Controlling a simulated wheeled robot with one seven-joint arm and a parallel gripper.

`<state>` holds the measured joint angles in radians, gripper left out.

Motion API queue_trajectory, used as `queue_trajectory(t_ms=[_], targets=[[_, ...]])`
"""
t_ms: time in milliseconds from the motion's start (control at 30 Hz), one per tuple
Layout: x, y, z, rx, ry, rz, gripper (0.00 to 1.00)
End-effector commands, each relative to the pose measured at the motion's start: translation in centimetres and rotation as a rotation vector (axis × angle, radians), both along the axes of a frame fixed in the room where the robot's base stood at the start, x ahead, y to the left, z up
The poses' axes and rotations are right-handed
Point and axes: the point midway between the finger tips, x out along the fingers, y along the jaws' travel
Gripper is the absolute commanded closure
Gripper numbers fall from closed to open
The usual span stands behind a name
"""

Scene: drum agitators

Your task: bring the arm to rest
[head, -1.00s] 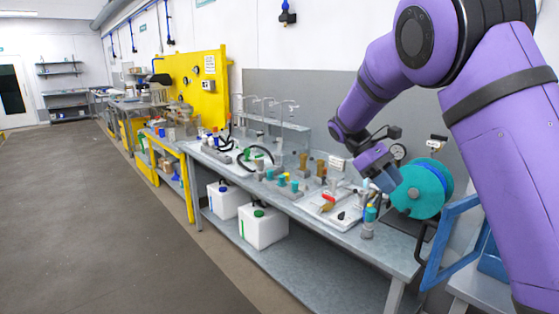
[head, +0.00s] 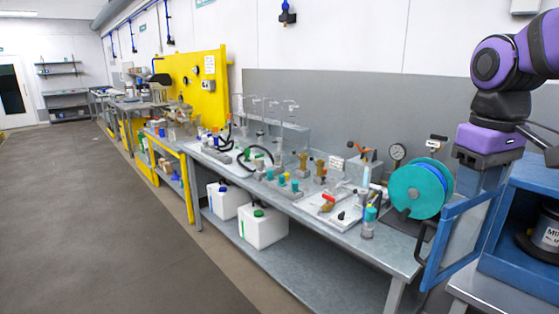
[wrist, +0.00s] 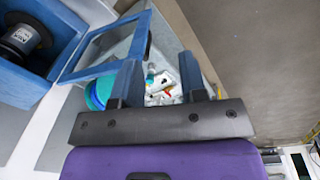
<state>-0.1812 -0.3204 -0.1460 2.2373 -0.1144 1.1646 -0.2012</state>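My gripper (wrist: 160,74) shows in the wrist view with its two blue fingers apart and nothing between them. In the head view, my gripper (head: 482,180) hangs at the right, under its purple body. It overlaps the open blue cabinet door in the picture. The exact fingertips are hard to tell from the door there. My arm is folded in at the right edge of the head view, partly out of frame.
The workbench (head: 330,232) holds a teal reel (head: 410,190), a bottle with a teal cap (head: 369,222) and fittings. A blue cabinet (head: 505,265) with its door frame (head: 436,262) swung out stands at the right, a spool inside. The floor (head: 90,220) at left is clear.

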Motion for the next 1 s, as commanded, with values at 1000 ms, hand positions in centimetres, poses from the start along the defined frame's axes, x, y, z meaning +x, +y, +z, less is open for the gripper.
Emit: queue_trajectory(t_ms=[1000], targets=[[-10.9, 1.5, -1.1, 0.132, -0.405, -0.266, 0.61]])
